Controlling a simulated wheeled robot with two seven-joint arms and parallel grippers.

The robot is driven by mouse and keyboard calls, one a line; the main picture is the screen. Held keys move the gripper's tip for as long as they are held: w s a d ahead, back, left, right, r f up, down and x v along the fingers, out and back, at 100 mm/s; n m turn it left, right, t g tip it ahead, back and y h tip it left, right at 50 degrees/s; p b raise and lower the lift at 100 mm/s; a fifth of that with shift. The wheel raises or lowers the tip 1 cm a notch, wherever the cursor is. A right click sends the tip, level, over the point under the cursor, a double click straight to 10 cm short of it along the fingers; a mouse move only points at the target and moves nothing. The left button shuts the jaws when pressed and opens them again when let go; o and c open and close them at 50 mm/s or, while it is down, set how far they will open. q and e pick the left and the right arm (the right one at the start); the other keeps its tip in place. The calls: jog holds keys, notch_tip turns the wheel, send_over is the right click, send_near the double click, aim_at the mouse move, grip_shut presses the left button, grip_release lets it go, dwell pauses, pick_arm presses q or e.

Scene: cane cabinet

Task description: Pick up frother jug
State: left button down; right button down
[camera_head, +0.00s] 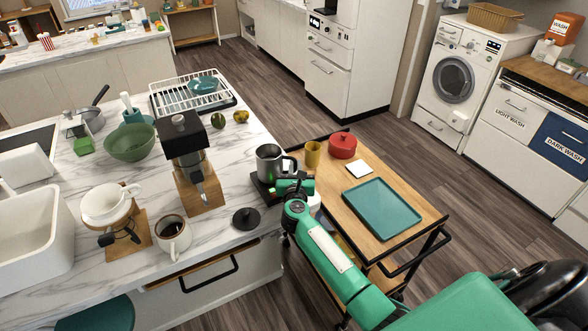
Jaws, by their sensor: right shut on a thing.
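The frother jug (268,161) is a grey metal jug with a black handle, upright near the right edge of the marble counter. It is at or just above a black base (262,188); I cannot tell if they touch. My green right arm comes in from the lower right. My right gripper (291,178) is shut on the jug at its handle side, and its fingertips are partly hidden by the wrist. My left gripper is not in view.
A black lid (246,218) lies left of my wrist, and a coffee grinder (183,145) stands further left. A mug (172,236) is near the front edge. A wooden cart with a teal tray (381,208), yellow cup (313,153) and red pot (342,145) stands right of the counter.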

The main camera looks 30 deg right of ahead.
notch_tip(320, 180, up, 19)
dwell(1.1)
jog(key=shift+r, duration=0.1)
jog(key=shift+d, duration=0.1)
dwell(0.7)
